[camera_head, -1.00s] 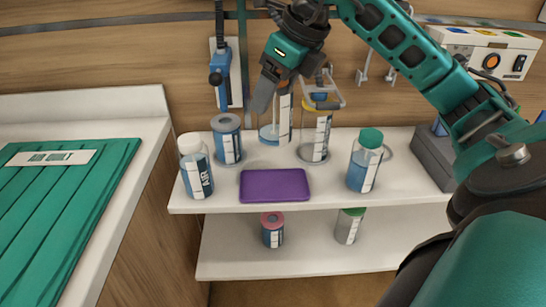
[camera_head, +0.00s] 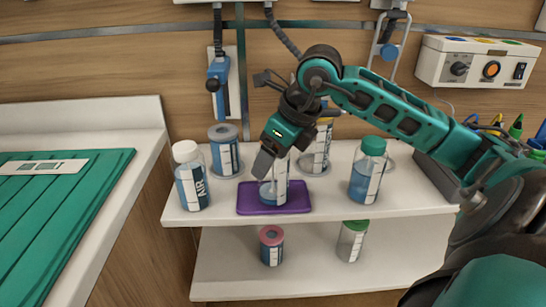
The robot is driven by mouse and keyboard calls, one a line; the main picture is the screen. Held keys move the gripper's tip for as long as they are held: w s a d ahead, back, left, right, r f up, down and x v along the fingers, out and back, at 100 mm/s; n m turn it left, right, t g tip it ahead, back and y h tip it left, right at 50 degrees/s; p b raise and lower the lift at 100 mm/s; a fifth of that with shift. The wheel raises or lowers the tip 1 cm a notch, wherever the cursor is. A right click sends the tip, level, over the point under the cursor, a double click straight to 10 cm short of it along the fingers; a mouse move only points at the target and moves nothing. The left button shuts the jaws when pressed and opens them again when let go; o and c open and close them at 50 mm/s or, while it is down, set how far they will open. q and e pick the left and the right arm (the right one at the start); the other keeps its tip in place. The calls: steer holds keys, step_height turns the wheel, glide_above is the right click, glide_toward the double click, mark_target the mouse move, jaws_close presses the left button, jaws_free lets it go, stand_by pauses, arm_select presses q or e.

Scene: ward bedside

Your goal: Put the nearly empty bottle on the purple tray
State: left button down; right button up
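The purple tray (camera_head: 246,206) lies on the upper white shelf near its front edge. A clear bottle (camera_head: 267,194) with a white scale label and a little blue liquid at the bottom is upright over the tray's middle. Its base appears to rest on the tray. My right gripper (camera_head: 277,160) reaches down from above and is shut on this bottle's upper part, which hides its top. My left gripper is not in view.
On the upper shelf stand a white-capped bottle (camera_head: 190,178), a grey-lidded one (camera_head: 225,155), a yellow-topped one (camera_head: 318,150) behind the tray, and a green-capped one (camera_head: 368,172). The lower shelf holds a pink-lidded jar (camera_head: 271,246) and a green-capped bottle (camera_head: 351,241).

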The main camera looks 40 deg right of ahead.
steer(key=shift+f, duration=0.1)
steer(key=o, duration=1.1)
steer(key=v, duration=1.2)
steer(key=shift+s, duration=0.1)
